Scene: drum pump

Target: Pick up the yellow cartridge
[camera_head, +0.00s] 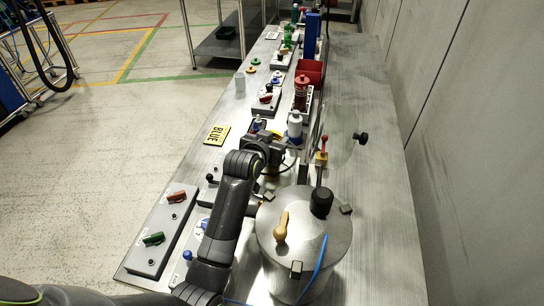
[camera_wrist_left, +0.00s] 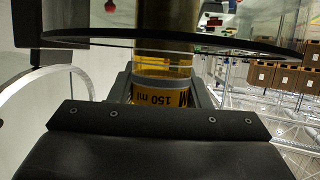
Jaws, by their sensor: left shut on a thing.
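The yellow cartridge (camera_wrist_left: 160,97) stands upright in the middle of the left wrist view, with "150 ml" printed upside down on its label. My left gripper (camera_wrist_left: 163,92) is shut on it, with a grey finger on each side. In the head view my left gripper (camera_head: 272,146) is over the middle of the bench, beside the white bottle (camera_head: 295,128). A clear disc with a dark rim (camera_wrist_left: 170,39) crosses the top of the wrist view, close to the cartridge. My right gripper is not in view.
A lidded metal drum (camera_head: 266,225) stands at the near right. A panel with red and green levers (camera_head: 165,235) lies at the front left. A yellow "BLUE" sign (camera_head: 216,135) and a red bin (camera_head: 310,72) are further back. The bench's right strip is mostly clear.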

